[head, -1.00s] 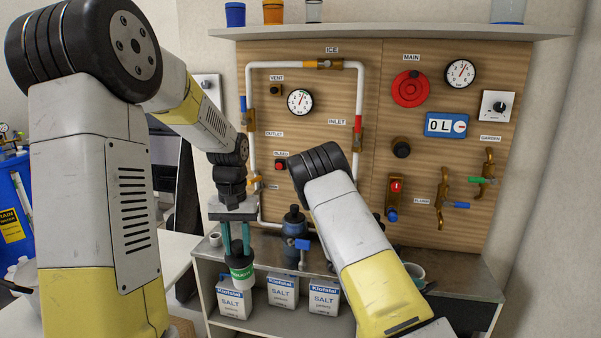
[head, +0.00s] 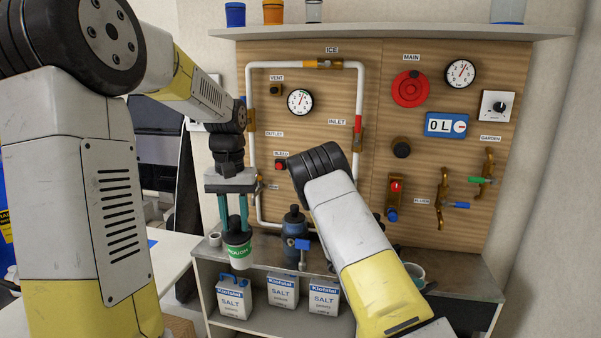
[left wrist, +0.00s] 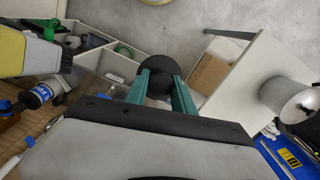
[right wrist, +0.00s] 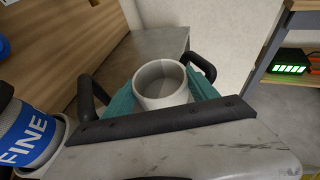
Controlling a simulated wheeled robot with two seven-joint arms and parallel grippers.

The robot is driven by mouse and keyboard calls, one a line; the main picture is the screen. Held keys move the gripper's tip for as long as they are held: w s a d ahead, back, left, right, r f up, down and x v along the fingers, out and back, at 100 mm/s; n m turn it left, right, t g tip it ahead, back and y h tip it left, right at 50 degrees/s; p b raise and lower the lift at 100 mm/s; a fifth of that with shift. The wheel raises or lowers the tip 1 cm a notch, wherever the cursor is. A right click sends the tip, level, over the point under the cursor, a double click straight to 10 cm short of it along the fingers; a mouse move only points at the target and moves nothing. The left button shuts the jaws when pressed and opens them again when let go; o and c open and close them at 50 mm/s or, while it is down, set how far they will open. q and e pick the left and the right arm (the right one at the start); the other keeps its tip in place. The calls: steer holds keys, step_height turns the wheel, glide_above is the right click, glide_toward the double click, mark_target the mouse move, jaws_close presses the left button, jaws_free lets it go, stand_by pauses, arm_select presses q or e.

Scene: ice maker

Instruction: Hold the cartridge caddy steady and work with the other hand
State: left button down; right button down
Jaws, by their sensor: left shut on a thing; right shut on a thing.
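My left gripper (head: 235,222) is shut on a cartridge (head: 238,252) with a dark cap and a green band with white lettering. It hangs upright in front of the counter's left front edge. In the left wrist view the dark cap (left wrist: 157,78) is between the teal fingers. My right gripper (right wrist: 172,88) is shut on a pale round cup (right wrist: 163,82), which looks like part of the caddy; the cup looks empty. A blue-banded FINE cartridge (right wrist: 30,140) stands beside it at the left. In the head view my right forearm hides the right gripper and most of the caddy.
Salt bags (head: 282,291) sit on the shelf below. The panel (head: 320,140) with pipes and valves rises behind. A white table (head: 165,262) is at the left.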

mark_target(238, 235)
steer(key=shift+c, duration=0.8)
jaws_free()
steer(key=shift+a, duration=0.1)
steer(key=v, duration=1.2)
arm_select(q)
steer(key=f, duration=0.4)
steer(key=shift+w+f, duration=0.35)
steer(key=shift+w, duration=0.05)
steer(key=f, duration=0.4)
steer(key=shift+w+f, duration=0.2)
steer(key=shift+f, duration=0.15)
step_height(238, 235, down, 12)
steer(key=s, duration=0.1)
steer(key=shift+r, duration=0.2)
arm_select(e)
steer(key=s+a+r+m+t+y, duration=0.2)
steer(key=s+r+m+y, duration=0.5)
steer(key=s+r, duration=0.6)
steer(key=s+a+r+m+t+y, duration=0.2)
steer(key=s+a+r+m+y, duration=0.3)
steer(key=s+r+m+y, duration=0.3)
steer(key=shift+s+a+r+m+y, duration=0.3)
steer(key=shift+s+r+m, duration=1.8)
steer(key=shift+s+r, duration=0.65)
arm_select(q)
steer(key=shift+s+d, duration=0.1)
arm_select(e)
steer(key=shift+d, duration=0.1)
